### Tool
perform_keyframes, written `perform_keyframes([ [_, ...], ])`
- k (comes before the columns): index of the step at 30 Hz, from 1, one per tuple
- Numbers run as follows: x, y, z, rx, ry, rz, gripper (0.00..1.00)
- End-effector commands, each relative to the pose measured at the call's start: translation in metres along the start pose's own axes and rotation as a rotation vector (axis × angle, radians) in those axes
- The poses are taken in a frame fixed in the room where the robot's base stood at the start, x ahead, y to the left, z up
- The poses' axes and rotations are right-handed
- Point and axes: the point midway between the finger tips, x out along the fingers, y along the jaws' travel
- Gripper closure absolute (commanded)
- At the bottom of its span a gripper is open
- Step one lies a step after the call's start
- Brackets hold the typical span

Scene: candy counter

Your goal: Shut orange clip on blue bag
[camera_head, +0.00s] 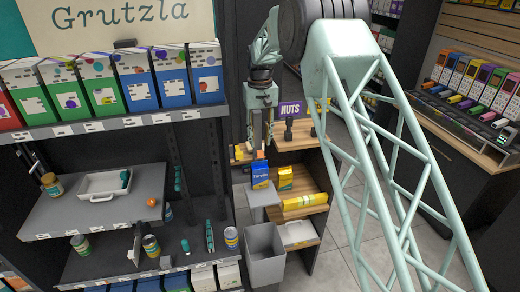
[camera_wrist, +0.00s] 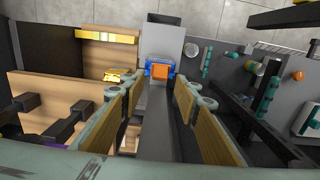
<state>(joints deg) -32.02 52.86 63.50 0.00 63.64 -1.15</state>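The blue bag (camera_head: 260,178) stands upright on a small grey shelf, with the orange clip (camera_head: 261,155) at its top edge. In the wrist view the orange clip (camera_wrist: 161,69) shows over the blue bag (camera_wrist: 149,70), between and beyond my fingertips. Whether the clip's jaws are open or shut is too small to tell. My gripper (camera_head: 258,143) points down just above the clip. In the wrist view my gripper (camera_wrist: 160,88) has its two tan-padded fingers spread apart, with nothing between them.
A yellow bag (camera_head: 286,178) stands to the right on a wooden shelf. A NUTS sign (camera_head: 291,109) and dark knobbed dispensers are close by. A grey bin (camera_head: 265,255) stands below. A grey shelf (camera_head: 100,205) with a white tray is at left.

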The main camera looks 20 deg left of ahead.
Motion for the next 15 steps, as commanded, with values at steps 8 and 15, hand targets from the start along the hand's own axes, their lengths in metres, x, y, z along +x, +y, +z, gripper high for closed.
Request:
perform_keyframes([
  [8, 0.034, 0.000, 0.000, 0.000, -0.001, 0.000, 0.70],
  [15, 0.049, 0.000, 0.000, 0.000, 0.000, 0.000, 0.70],
])
